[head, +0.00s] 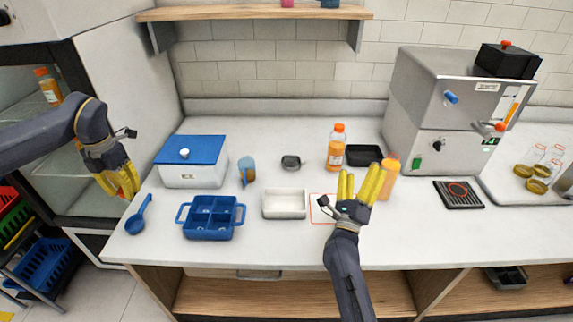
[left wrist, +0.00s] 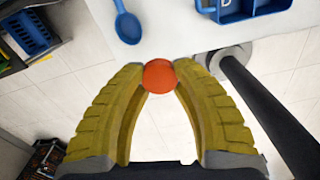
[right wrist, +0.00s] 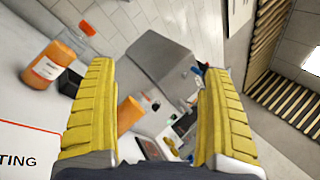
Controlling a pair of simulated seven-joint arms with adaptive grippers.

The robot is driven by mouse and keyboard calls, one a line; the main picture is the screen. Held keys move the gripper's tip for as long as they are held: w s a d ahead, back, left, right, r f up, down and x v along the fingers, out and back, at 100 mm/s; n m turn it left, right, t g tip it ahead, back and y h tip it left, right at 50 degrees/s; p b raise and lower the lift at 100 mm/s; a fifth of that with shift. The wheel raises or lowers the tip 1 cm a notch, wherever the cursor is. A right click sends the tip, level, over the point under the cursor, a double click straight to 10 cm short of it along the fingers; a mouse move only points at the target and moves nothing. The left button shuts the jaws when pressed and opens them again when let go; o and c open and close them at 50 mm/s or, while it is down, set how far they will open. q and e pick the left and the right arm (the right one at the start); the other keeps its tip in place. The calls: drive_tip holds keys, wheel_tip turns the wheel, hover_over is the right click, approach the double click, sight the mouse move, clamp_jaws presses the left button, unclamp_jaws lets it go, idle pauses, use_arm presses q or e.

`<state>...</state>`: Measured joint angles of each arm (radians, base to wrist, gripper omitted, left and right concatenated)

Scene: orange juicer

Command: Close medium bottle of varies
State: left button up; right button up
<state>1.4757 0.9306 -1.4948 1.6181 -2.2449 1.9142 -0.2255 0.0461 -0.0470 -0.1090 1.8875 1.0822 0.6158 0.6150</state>
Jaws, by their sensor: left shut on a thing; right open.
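My left gripper (head: 126,190) hangs left of the counter's front corner. In the left wrist view its fingertips (left wrist: 160,75) are shut on a round orange-red cap (left wrist: 158,74). My right gripper (head: 360,172) is open above the counter's middle, with nothing visible held between its fingers (right wrist: 158,85). A bottle of orange juice (head: 389,180) stands just right of its fingers and is partly hidden; I cannot tell whether its top is capped. Another juice bottle (head: 336,148), with an orange-red cap and a label, stands upright farther back; it also shows in the right wrist view (right wrist: 52,65).
A white box with blue lid (head: 190,175), blue divided tray (head: 212,219), blue spoon (head: 138,217) and white dish (head: 285,205) occupy the left and middle. A red-outlined sign (head: 321,214) lies near the right gripper. The juicer (head: 440,110) stands at the back right.

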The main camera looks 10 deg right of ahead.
drive_tip(key=w+d+f+m+g+h, duration=0.2)
drive_tip(key=d+m+g+h, duration=0.15)
drive_tip(key=m, duration=0.35)
drive_tip(key=m+g, duration=0.6)
drive_tip(key=m, duration=0.2)
approach(387, 170)
drive_tip(key=shift+w+d+f, duration=0.2)
drive_tip(key=shift+w+d, duration=0.25)
drive_tip(key=shift+w, duration=0.05)
drive_tip(key=x, duration=0.6)
drive_tip(key=shift+w+d, duration=0.25)
drive_tip(key=shift+d, duration=0.05)
drive_tip(key=shift+d+r, duration=0.1)
drive_tip(key=shift+w+d+r, duration=0.15)
drive_tip(key=shift+w+d, duration=0.3)
drive_tip(key=shift+d, duration=0.05)
drive_tip(key=shift+x, duration=1.85)
